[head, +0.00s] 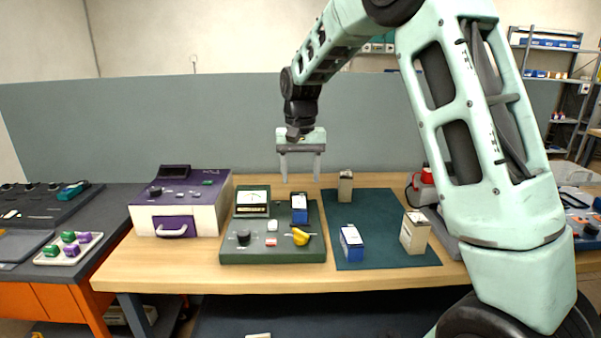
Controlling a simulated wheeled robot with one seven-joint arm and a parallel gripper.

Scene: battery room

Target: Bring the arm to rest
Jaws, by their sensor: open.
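My arm (480,140) rises from the lower right, bends at the top and reaches left over the wooden bench. My gripper (300,176) hangs from it, pointing down, with its two grey fingers apart and nothing between them. It is in the air near the grey partition, above the back of the bench. Its fingertips appear just above the green tester panel (272,256) in the picture, apart from everything. I cannot tell the exact height.
The wooden bench (190,277) holds a purple-and-white box (180,208) with a drawer, and a dark green mat (385,203) with several small boxes. A grey partition (140,125) stands behind. A dark side table (85,222) with a tray (68,248) is left.

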